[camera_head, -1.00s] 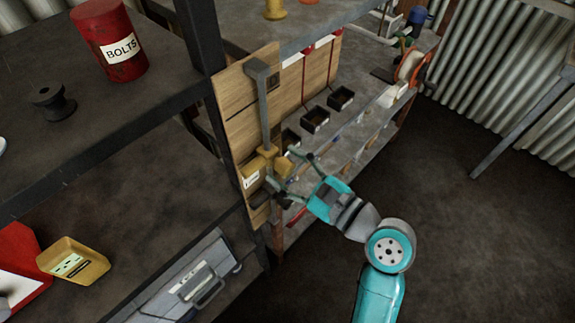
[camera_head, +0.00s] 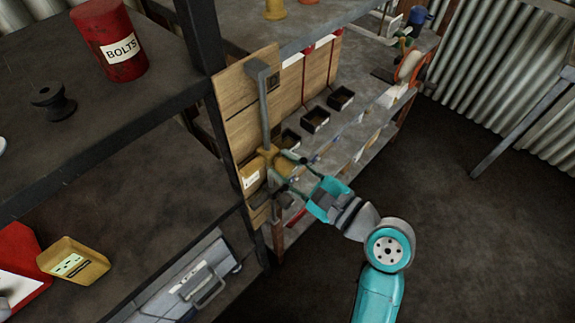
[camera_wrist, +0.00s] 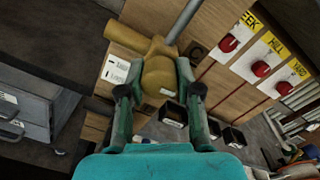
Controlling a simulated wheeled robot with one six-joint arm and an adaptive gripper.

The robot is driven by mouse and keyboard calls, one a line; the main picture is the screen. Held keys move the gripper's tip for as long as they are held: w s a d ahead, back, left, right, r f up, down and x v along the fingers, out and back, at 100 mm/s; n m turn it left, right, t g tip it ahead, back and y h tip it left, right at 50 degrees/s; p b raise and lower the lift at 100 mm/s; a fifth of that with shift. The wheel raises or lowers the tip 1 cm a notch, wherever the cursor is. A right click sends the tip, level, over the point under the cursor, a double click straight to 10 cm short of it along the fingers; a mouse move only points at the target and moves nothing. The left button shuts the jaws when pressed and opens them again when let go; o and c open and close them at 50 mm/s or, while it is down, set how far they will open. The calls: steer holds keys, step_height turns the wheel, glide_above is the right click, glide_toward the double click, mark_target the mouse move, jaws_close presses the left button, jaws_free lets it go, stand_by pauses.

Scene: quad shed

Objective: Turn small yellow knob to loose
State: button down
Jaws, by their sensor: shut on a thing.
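The small yellow knob (camera_wrist: 160,78) sits on the front of a yellow fitting (camera_wrist: 128,38) on a wooden board. My gripper (camera_wrist: 160,90) is shut on the knob, with one finger on each side of it in the wrist view. In the head view my gripper (camera_head: 282,174) reaches the yellow fitting (camera_head: 268,160) from the right. A grey rod (camera_head: 264,105) rises from the fitting to a bracket. A white label (camera_wrist: 115,69) with small lettering is beside the knob; the wrist view shows it only partly legible.
Dark shelves with a red BOLTS can (camera_head: 109,45) stand at left. A grey case (camera_head: 190,285) is on the lower shelf. Black bins (camera_head: 315,120) and red knobs on white plates (camera_wrist: 229,43) are to the right.

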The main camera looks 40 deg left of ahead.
steer(key=n, duration=0.8)
steer(key=shift+r+n, duration=0.1)
steer(key=shift+n, duration=0.2)
steer(key=n, duration=0.4)
steer(key=shift+n, duration=1.9)
steer(key=shift+t, duration=0.3)
steer(key=c, duration=0.8)
jaws_free()
steer(key=shift+o, duration=0.2)
